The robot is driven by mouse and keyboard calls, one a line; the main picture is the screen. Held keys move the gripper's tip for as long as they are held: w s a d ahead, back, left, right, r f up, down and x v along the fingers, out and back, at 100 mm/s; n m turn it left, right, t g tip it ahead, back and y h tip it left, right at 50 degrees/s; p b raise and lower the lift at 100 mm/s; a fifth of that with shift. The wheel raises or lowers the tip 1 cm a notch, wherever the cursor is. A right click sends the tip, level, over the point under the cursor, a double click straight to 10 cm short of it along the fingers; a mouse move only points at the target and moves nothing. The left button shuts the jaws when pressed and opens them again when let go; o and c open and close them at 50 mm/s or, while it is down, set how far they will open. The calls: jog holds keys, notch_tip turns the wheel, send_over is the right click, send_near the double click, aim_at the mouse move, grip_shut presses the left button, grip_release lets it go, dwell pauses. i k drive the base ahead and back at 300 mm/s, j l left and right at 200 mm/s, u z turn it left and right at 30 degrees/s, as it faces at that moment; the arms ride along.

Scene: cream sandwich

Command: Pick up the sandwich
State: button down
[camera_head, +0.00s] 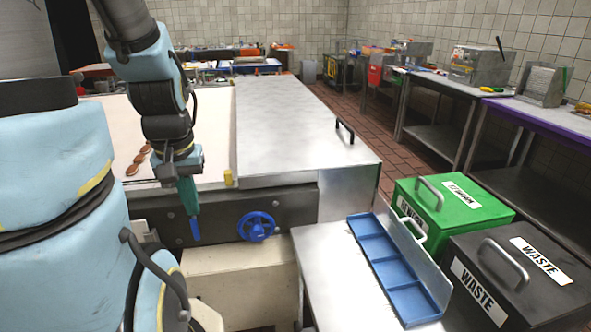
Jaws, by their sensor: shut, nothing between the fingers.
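Several small brown, round sandwiches (138,160) lie in a row on the pale belt surface (110,115) at the left. Which one the task means, I cannot tell. My gripper (195,232) points straight down with its teal and blue fingers shut and empty. It appears to the right of the sandwiches and lower in the picture, in front of the dark side rail. It is apart from them. My own arm covers part of the belt.
A steel counter (285,120) adjoins the belt. A blue handwheel (256,227) sits on the rail. A blue compartment tray (378,252) lies empty on a low steel table, beside green (455,208) and black (520,270) bins. Worktables line the right wall.

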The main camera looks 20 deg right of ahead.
aim_at(139, 160)
jog(key=j+u, duration=0.15)
jog(key=j, duration=0.35)
jog(key=i+j+u, duration=0.15)
jog(key=j, duration=0.3)
jog(key=j+u, duration=0.15)
jog(key=j, duration=0.35)
jog(key=i+j+u, duration=0.15)
jog(key=j, duration=0.3)
jog(key=i+j+u, duration=0.15)
jog(key=j, duration=0.3)
jog(key=i, duration=0.1)
